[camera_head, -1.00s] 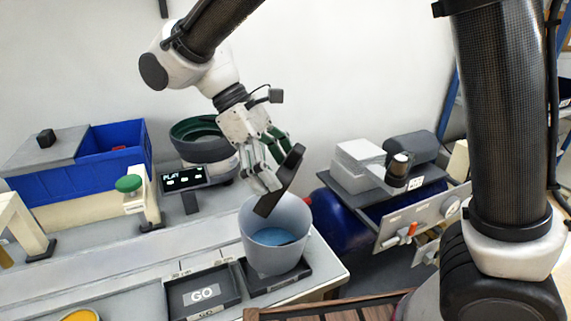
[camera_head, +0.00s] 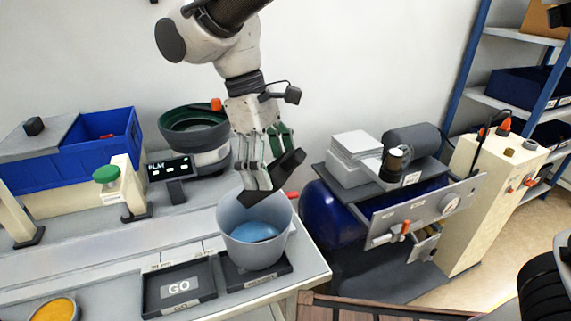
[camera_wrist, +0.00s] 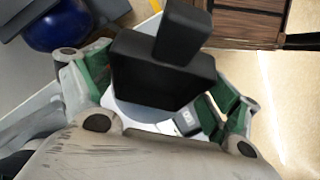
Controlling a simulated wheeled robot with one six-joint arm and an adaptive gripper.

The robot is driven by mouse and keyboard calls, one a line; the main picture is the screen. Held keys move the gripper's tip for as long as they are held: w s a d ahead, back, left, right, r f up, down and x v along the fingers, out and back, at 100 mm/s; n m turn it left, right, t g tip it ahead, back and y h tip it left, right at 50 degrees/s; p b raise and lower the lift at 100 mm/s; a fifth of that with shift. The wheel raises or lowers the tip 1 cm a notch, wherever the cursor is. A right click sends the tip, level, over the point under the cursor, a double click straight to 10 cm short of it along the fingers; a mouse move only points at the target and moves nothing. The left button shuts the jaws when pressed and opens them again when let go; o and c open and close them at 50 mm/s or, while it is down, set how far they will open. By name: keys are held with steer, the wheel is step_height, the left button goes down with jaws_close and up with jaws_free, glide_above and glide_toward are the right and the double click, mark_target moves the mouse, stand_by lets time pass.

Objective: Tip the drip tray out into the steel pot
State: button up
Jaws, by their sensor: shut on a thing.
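My gripper (camera_head: 262,160) is shut on the black drip tray (camera_head: 277,178), which it holds tilted over the rim of the steel pot. In the wrist view the tray (camera_wrist: 160,72) sits between the green-padded fingers (camera_wrist: 150,95). The steel pot (camera_head: 236,244) is a grey bucket-like vessel standing on a black pad near the table's right end. Something blue shows in its bottom. I cannot see the tray's inside, so I cannot tell whether anything is in it.
A black GO tray (camera_head: 180,289) lies left of the pot. A green bowl feeder (camera_head: 195,130) and a PLAY panel (camera_head: 169,167) stand behind. A blue bin (camera_head: 75,157) is at left. A blue cylinder and grey machine (camera_head: 432,208) stand right, beyond the table edge.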

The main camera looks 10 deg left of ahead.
mark_target(286, 173)
steer(key=y, duration=0.1)
steer(key=d+y, duration=0.1)
steer(key=y, duration=0.1)
steer(key=d+t+y, duration=0.1)
steer(key=shift+s+d+f, duration=0.15)
steer(key=shift+s+f, duration=0.1)
steer(key=shift+f, duration=0.15)
steer(key=y, duration=0.1)
steer(key=t+y, duration=0.1)
steer(key=y, duration=0.3)
steer(key=shift+s+d+f, duration=0.1)
steer(key=shift+d, duration=0.15)
